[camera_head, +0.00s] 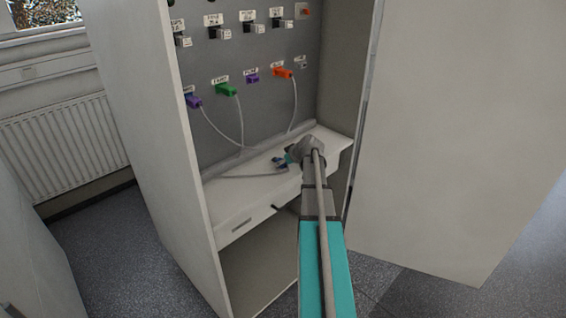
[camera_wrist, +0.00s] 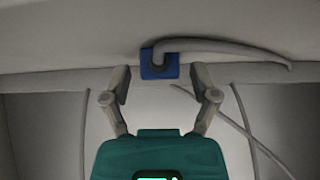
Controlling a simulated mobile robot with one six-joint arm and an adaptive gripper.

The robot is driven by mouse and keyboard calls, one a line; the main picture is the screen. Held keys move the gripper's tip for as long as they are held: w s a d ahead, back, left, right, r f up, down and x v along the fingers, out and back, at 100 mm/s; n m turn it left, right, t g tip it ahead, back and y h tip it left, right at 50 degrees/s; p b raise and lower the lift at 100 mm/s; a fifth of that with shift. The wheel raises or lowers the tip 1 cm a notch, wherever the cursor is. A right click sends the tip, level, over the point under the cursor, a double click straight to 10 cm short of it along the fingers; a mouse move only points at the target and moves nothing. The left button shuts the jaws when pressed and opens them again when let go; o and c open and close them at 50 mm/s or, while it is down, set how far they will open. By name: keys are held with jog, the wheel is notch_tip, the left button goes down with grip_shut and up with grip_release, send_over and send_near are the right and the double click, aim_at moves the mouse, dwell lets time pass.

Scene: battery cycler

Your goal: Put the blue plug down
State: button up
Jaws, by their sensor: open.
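The blue plug (camera_wrist: 153,72) lies on the white shelf surface in the wrist view, with a grey cable leaving it to the right. My gripper (camera_wrist: 160,78) is open, with one finger on each side of the plug and a visible gap to it on both sides. In the head view my gripper (camera_head: 281,162) is low over the white shelf (camera_head: 232,200) of the cabinet. I cannot make out the blue plug clearly there. A grey cable runs along the shelf to the left from my gripper.
The grey panel behind the shelf carries a purple plug (camera_head: 193,101), a green plug (camera_head: 227,90) and an orange plug (camera_head: 282,73) with hanging cables. The cabinet's left wall (camera_head: 150,120) and open door (camera_head: 455,130) flank the space. The shelf's left part is mostly clear.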

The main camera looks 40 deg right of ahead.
jog(key=shift+s+r+p, duration=0.1)
jog(key=shift+r+p, duration=0.2)
jog(key=shift+r, duration=0.2)
jog(key=p+v, duration=0.7)
jog(key=v, duration=0.4)
jog(key=shift+s+p, duration=0.3)
